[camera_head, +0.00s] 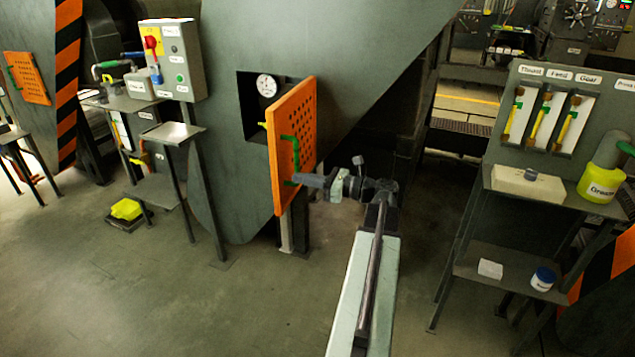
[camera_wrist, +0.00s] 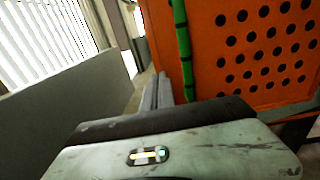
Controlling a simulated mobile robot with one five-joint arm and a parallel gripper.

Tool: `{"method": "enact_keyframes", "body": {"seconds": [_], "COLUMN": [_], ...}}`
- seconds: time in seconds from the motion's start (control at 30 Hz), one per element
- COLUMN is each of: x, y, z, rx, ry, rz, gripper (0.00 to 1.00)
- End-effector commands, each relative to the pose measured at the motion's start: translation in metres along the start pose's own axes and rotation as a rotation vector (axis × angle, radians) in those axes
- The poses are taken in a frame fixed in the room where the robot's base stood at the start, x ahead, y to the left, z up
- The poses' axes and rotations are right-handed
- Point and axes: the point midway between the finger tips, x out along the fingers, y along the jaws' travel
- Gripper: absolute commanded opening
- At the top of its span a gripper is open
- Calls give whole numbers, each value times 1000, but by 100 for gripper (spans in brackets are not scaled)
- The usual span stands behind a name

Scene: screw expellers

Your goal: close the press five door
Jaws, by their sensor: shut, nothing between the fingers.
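An orange perforated door (camera_head: 292,150) stands swung open on the grey press (camera_head: 310,50). A green bar handle (camera_head: 296,160) runs up its face. The recess (camera_head: 252,105) to its left is uncovered and shows a round gauge. My gripper (camera_head: 297,180) is at the lower part of the door, by the bottom end of the handle. In the wrist view the shut fingers (camera_wrist: 158,92) point forward just left of the green handle (camera_wrist: 184,50) and the perforated door face (camera_wrist: 260,45). I cannot tell whether they touch the door. No press number is readable.
A control box (camera_head: 178,60) on a stand and a small shelf table (camera_head: 160,190) are left of the door. A tool rack (camera_head: 560,110) with a shelf is at the right. Another orange door (camera_head: 27,78) is at the far left. Floor in front is clear.

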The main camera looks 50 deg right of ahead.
Motion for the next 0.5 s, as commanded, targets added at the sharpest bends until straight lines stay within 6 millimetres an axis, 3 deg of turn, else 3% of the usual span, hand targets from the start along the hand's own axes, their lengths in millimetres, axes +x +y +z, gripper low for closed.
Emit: {"method": "enact_keyframes", "body": {"seconds": [0.2, 0.5], "x": [37, 49], "y": [0, 0], "z": [0, 0], "rx": [0, 0], "ry": [0, 0], "rz": [2, 1], "gripper": [0, 0]}}
